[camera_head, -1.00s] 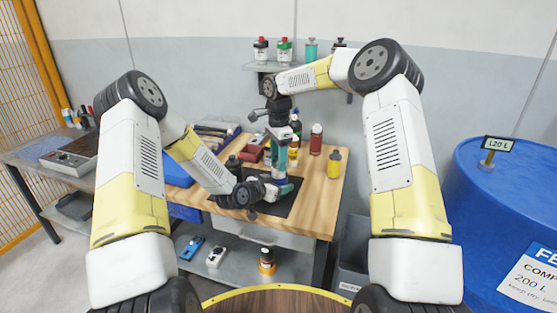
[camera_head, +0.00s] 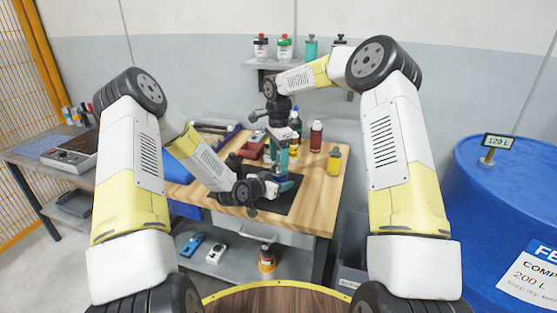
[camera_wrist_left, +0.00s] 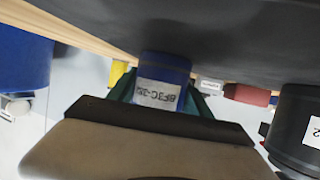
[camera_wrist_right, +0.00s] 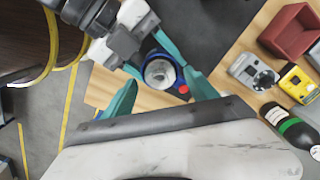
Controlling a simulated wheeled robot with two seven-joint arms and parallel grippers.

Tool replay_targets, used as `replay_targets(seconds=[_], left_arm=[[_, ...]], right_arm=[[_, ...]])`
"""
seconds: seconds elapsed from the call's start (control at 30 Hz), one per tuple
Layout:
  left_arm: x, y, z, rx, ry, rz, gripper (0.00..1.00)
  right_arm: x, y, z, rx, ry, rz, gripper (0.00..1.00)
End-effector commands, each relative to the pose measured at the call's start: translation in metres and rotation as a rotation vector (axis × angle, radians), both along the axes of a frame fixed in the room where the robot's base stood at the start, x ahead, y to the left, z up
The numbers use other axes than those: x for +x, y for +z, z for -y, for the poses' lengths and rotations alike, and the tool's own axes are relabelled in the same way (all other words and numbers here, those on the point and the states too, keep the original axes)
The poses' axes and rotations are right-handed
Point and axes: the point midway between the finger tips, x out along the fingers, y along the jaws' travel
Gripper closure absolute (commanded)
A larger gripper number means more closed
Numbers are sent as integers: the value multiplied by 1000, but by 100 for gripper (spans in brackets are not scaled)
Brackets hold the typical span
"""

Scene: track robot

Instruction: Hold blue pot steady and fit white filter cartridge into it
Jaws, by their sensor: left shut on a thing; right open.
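The blue pot (camera_wrist_right: 181,75) stands over the dark mat (camera_head: 305,190) on the wooden bench. My left gripper (camera_wrist_left: 160,92) is shut on it from the side; its labelled blue wall shows between the teal fingers in the left wrist view. The white filter cartridge (camera_wrist_right: 159,71) shows as a pale round top with a central hole inside the pot's blue rim; how deep it sits cannot be told. My right gripper (camera_wrist_right: 161,80) is open above, with one teal finger on each side of the pot and cartridge. In the head view the arms largely hide both.
A red bottle (camera_head: 316,136) and a yellow bottle (camera_head: 334,160) stand right of the mat. A black container (camera_wrist_left: 297,128) is close to the left gripper. A large blue drum (camera_head: 500,210) stands right.

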Motion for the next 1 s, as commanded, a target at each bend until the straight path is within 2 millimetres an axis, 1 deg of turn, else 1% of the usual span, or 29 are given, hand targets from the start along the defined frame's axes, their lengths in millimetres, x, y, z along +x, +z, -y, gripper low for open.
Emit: replay_targets(seconds=[0.17,0.27,0.5,0.6,0.73,0.9,1.0], left_arm=[[0,0,0,-1,0,1,91],[0,0,0,-1,0,1,91],[0,0,0,-1,0,1,91],[0,0,0,-1,0,1,91],[0,0,0,-1,0,1,91],[0,0,0,-1,0,1,91],[0,0,0,-1,0,1,91]], right_arm=[[1,8,1,1,-1,2,33],[1,23,0,-1,0,4,33],[1,78,-1,0,0,5,33],[1,98,0,0,0,3,33],[1,118,0,0,0,2,33],[-1,132,0,-1,5,4,33],[-6,142,3,-4,38,16,33]])
